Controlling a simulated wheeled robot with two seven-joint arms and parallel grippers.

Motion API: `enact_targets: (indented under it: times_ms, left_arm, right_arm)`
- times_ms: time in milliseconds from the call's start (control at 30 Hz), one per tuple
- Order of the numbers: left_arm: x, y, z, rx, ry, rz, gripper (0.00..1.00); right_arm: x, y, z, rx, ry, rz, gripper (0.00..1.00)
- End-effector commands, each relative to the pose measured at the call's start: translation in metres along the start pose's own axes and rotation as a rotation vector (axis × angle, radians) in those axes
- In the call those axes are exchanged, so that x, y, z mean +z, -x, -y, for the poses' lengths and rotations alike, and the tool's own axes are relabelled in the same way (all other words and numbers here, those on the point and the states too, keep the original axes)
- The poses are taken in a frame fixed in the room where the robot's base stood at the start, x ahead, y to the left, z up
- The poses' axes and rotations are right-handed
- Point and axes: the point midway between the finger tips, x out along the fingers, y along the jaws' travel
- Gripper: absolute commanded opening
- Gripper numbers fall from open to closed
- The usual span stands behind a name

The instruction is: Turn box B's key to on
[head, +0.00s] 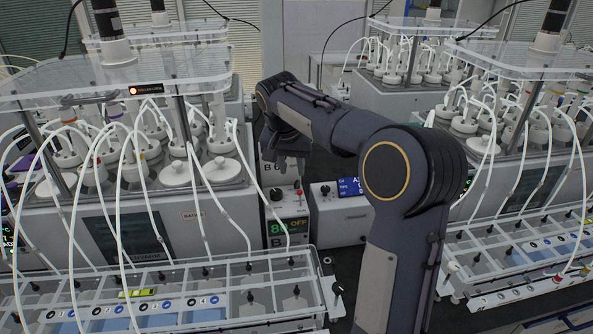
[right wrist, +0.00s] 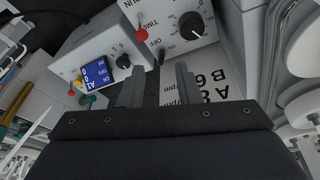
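Box B (head: 287,222) stands in the middle of the head view, with a green and orange display reading "80 OFF", a dark knob (head: 276,194) and the letter B below. In the right wrist view its panel carries a large black knob (right wrist: 192,25), a red part (right wrist: 140,34) and OFF and ON marks. A small dark part by the marks (right wrist: 162,57) looks like the key; its exact turn is too small to tell. My right gripper (head: 291,165) is open and empty just above box B's top; its two fingers (right wrist: 160,82) stand apart before the panel. My left gripper is out of view.
A box with a blue screen (head: 349,187) stands right of box B. A reactor tank (head: 200,225) with white tubes stands close on the left. A clear rack (head: 235,283) lies in front.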

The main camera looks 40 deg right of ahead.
Motion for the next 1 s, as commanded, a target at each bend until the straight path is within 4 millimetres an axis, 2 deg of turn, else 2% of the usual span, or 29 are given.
enact_targets:
  times_ms: [33, 233, 500, 633, 767, 867, 1000]
  left_arm:
    - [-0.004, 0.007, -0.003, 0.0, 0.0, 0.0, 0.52]
    - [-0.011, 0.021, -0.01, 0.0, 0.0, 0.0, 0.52]
    - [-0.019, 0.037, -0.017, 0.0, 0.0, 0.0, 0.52]
    - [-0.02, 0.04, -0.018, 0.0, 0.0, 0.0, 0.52]
    - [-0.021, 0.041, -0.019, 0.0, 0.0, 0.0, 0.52]
    - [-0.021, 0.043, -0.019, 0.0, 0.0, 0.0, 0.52]
    - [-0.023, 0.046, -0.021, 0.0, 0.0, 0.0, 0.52]
  right_arm:
    - [-0.004, 0.001, -0.006, -0.024, 0.084, 0.032, 0.3]
    - [-0.011, -0.006, -0.021, -0.194, 0.508, 0.106, 0.3]
    - [-0.029, -0.005, -0.038, -0.433, 0.994, 0.017, 0.3]
    - [-0.035, -0.004, -0.043, -0.492, 1.13, -0.047, 0.3]
    - [-0.037, -0.005, -0.044, -0.515, 1.193, -0.079, 0.3]
    - [-0.036, -0.012, -0.041, -0.52, 1.204, -0.084, 0.3]
    - [-0.031, -0.03, -0.032, -0.52, 1.205, -0.081, 0.3]
